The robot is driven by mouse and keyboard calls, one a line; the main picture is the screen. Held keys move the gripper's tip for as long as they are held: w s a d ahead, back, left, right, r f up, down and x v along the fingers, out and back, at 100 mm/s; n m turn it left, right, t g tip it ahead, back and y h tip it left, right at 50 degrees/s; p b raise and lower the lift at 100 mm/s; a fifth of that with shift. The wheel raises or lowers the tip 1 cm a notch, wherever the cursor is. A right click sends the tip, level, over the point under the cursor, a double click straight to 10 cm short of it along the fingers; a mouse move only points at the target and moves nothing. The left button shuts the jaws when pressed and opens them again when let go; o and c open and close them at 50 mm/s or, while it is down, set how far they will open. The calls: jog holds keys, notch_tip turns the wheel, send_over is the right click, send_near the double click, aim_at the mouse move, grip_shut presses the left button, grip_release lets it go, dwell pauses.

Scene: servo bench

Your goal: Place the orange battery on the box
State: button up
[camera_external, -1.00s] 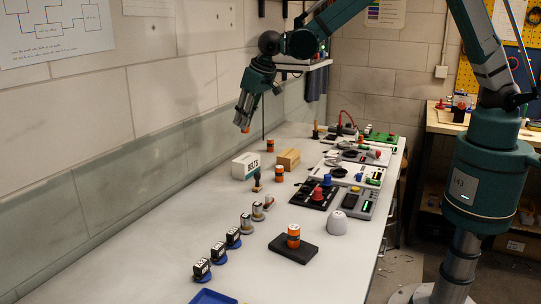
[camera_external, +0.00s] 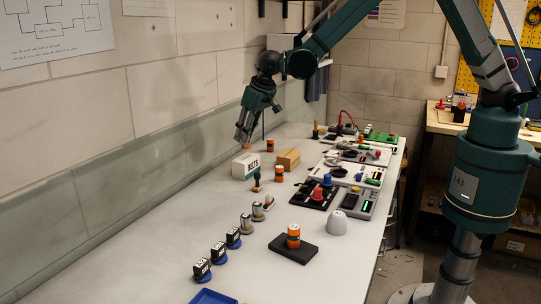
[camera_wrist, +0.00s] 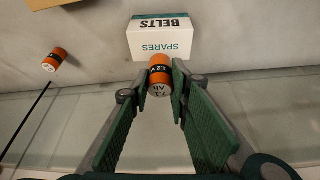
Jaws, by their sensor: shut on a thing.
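My gripper (camera_wrist: 160,80) is shut on an orange battery (camera_wrist: 160,68) with black and white bands, held between the fingertips. In the external view my gripper (camera_external: 243,137) points down and the battery (camera_external: 246,146) shows as a small orange spot under it, just above the white box. The white box (camera_external: 240,167) stands on the bench near the wall. In the wrist view the box (camera_wrist: 160,40), marked BELTS and SPARES, is just beyond the battery. Whether battery and box touch, I cannot tell.
Other orange batteries stand on the bench (camera_external: 160,240): one behind the box (camera_external: 270,145), one in front (camera_external: 279,175), one on a black pad (camera_external: 293,238). A wooden block (camera_external: 288,158) is right of the box. A thin dark rod (camera_wrist: 28,120) shows in the wrist view.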

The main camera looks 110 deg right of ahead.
jog(key=shift+f, duration=1.85)
jog(key=shift+f, duration=0.2)
jog(key=o, duration=0.9)
jog(key=shift+r, duration=0.2)
jog(key=shift+v, duration=6)
